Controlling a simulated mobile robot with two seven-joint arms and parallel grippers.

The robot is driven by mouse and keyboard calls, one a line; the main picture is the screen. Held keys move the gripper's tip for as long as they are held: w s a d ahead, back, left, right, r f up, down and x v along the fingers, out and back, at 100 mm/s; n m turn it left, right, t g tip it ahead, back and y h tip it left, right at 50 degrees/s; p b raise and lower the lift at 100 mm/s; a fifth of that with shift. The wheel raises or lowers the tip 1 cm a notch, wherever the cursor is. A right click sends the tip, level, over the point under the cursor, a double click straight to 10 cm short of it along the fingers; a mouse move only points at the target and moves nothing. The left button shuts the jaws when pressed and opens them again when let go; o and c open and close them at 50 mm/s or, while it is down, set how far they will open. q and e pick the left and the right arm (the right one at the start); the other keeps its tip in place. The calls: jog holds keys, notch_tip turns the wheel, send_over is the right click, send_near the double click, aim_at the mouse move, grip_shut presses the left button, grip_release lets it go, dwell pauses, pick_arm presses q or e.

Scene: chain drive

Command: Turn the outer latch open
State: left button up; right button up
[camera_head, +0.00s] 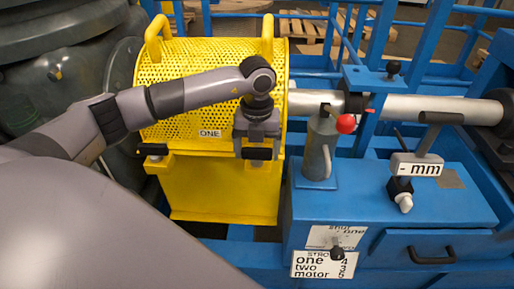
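The yellow perforated guard (200,85) stands left of centre, with two handles on top and a label reading "ONE". A black latch (152,149) sits at its lower left front edge. A second black latch (257,154) sits at the lower right front edge. I cannot tell which one is called outer. My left gripper (257,146) points down at the right latch, with its fingers around or just in front of it. Whether it grips the latch is not clear. My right gripper is not in view.
A grey upright cylinder with a red ball knob (346,124) stands right of the guard on a blue cabinet (400,215). A metal shaft (420,107) runs behind it. An "mm" block (417,165) and a drawer handle (432,254) are farther right. Blue rails (330,50) stand behind.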

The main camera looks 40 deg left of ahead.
pick_arm(q)
jog(key=shift+m, duration=0.5)
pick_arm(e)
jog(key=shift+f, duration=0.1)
pick_arm(q)
jog(key=shift+m+b, duration=0.3)
jog(key=shift+m, duration=0.7)
jog(key=m, duration=0.2)
jog(key=shift+m+b, duration=0.3)
jog(key=shift+m, duration=0.1)
jog(key=m, duration=0.3)
jog(key=shift+b, duration=0.4)
jog(key=m+b, duration=0.1)
jog(key=m, duration=0.4)
jog(key=shift+m, duration=0.4)
jog(key=shift+m+b, duration=0.4)
jog(key=shift+m, duration=1.2)
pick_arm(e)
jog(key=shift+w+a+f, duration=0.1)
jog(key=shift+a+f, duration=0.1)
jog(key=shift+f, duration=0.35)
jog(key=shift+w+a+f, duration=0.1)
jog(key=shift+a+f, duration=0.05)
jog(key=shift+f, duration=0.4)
pick_arm(q)
jog(key=shift+r+m, duration=0.1)
jog(key=shift+m, duration=0.2)
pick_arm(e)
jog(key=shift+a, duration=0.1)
